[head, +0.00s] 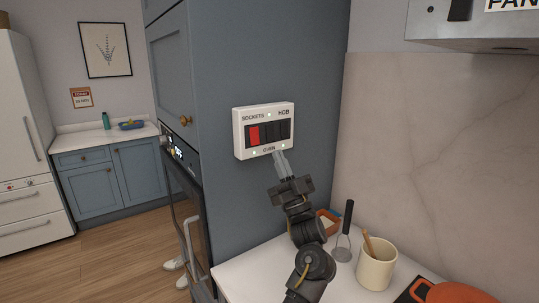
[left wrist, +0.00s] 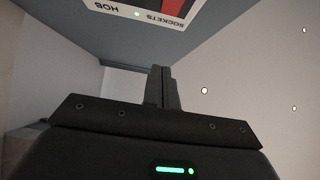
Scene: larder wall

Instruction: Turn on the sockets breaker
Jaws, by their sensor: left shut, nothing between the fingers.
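A white breaker box (head: 238,139) is fixed to the side of the blue tall cabinet, with labels SOCKETS, HOB and OVEN. A red switch (head: 254,136) is at the left of its dark switch row, below the SOCKETS label; the others look black. Small lights show on the box face. My left gripper (head: 281,157) is shut and empty, its fingertips just below the box's lower edge near the OVEN label; contact cannot be told. In the left wrist view the box (left wrist: 118,9) appears upside down at the top, beyond the shut fingers. My right gripper is not in view.
Below the arm is a white counter (head: 247,276) with a cream crock (head: 376,267), a masher (head: 344,235) and an orange pan (head: 455,292). A range hood (head: 470,38) juts out at top right. An oven (head: 185,208) is at left.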

